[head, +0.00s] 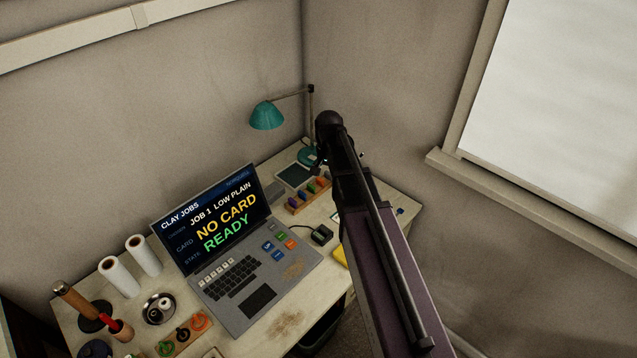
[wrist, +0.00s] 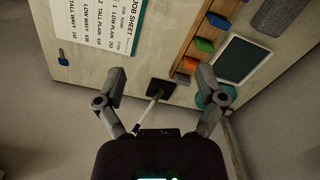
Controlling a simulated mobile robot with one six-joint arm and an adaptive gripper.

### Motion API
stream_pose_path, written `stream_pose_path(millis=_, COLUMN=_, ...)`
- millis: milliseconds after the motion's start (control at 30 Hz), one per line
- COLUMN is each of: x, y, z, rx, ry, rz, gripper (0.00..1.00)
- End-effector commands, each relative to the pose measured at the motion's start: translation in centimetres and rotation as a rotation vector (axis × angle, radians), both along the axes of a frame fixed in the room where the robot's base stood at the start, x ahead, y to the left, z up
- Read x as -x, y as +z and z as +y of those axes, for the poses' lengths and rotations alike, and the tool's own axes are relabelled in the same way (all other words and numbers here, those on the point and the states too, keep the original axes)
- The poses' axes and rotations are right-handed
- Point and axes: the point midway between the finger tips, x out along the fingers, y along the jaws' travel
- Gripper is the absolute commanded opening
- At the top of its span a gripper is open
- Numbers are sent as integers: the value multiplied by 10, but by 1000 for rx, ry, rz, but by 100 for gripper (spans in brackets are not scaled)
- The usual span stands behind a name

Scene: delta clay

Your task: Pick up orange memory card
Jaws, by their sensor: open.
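The orange memory card (wrist: 188,65) stands in a wooden rack in the wrist view, near the rack's lower end, past a green card (wrist: 205,45) and a blue-purple card (wrist: 220,20). In the head view the orange card (head: 321,182) shows small at the rack's right end, beside my arm. My gripper (wrist: 161,74) is open and empty in the wrist view. Its right finger is close to the orange card in the picture; I cannot tell the height between them. In the head view my arm hides the fingers.
A teal lamp (head: 267,115) stands behind the rack, near a dark green pad (wrist: 243,59). A black square (wrist: 161,88) with a thin stick, a job sheet (wrist: 100,20) and a blue tag (wrist: 62,57) lie on the desk. A laptop (head: 222,218) stands left of the rack.

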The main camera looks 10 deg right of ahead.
Motion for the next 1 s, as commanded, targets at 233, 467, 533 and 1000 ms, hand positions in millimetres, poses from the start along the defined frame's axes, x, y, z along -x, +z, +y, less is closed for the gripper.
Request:
stream_pose_path(millis=233, x=-93, y=4, z=0, rx=0, ry=-269, rz=0, gripper=89)
stream_pose_path(millis=467, x=-118, y=5, z=1, rx=0, ry=-372, rz=0, gripper=89)
stream_pose_path(millis=533, x=-119, y=5, z=1, rx=0, ry=-379, rz=0, gripper=89)
stream_pose_path(millis=1000, x=-117, y=-1, z=2, rx=0, ry=-377, rz=0, gripper=89)
